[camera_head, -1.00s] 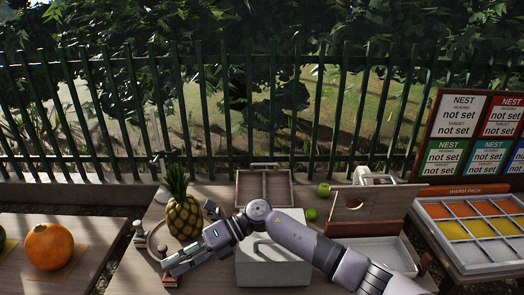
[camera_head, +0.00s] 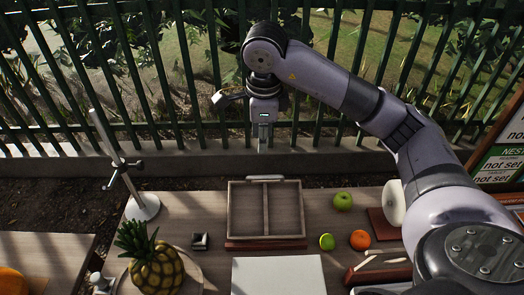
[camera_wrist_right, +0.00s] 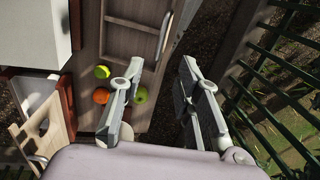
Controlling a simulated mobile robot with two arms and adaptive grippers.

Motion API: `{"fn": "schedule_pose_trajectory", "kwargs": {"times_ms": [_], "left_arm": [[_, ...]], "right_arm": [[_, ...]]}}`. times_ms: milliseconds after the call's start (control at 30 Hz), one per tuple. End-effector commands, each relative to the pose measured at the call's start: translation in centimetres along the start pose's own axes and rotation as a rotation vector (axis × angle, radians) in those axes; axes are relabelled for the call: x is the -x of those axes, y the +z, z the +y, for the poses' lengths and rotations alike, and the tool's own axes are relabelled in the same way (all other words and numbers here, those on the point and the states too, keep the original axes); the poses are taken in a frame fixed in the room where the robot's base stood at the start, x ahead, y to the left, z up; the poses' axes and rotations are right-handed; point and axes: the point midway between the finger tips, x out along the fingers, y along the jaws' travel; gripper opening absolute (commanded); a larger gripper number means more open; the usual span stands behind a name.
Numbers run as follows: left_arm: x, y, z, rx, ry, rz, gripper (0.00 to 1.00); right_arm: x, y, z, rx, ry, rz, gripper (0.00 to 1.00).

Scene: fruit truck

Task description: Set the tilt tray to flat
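The tilt tray, a brown wooden two-compartment tray (camera_head: 265,212), stands on the table's back part over a reddish-brown base strip (camera_head: 265,244), with a pale handle bar (camera_head: 265,178) along its far edge. I cannot tell its exact angle. It also shows at the top of the right wrist view (camera_wrist_right: 132,43). Both compartments look empty. My right gripper (camera_head: 262,148) points down above and behind the handle, apart from it. In the right wrist view its two fingers (camera_wrist_right: 158,100) are wide apart with nothing between them. My left gripper is in no current view.
A green apple (camera_head: 343,201), a lime (camera_head: 327,242) and an orange (camera_head: 361,240) lie right of the tray. A pineapple (camera_head: 156,272) and a pole stand (camera_head: 145,207) are on the left. A white box (camera_head: 279,276) is in front. The green fence (camera_head: 200,80) rises behind.

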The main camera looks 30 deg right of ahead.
Motion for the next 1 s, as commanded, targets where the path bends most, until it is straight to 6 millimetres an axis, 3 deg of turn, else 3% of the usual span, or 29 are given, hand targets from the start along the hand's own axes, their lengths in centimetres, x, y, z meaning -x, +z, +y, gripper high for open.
{"fn": "schedule_pose_trajectory", "kwargs": {"times_ms": [100, 300, 500, 800, 1000], "left_arm": [[0.1, 2.3, -0.2, -0.003, -0.003, -0.034, 0.40], [-0.1, 4.1, -0.2, -0.003, -0.002, -0.059, 0.40], [0.8, 3.8, -0.3, -0.003, -0.003, -0.056, 0.40], [2.3, 1.7, -0.5, -0.003, -0.006, -0.027, 0.40], [3.0, 1.8, -0.5, -0.002, -0.005, -0.030, 0.40]], "right_arm": [[0.0, -0.4, -0.1, 0.002, -0.015, 0.014, 0.31], [-2.2, -0.4, -0.1, 0.002, -0.011, 0.014, 0.31], [-6.1, -0.6, -0.2, 0.000, -0.009, 0.017, 0.31], [-12.5, -0.6, -0.3, 0.000, -0.010, 0.015, 0.31], [-15.6, -0.6, -0.4, 0.000, -0.012, 0.014, 0.31]]}}
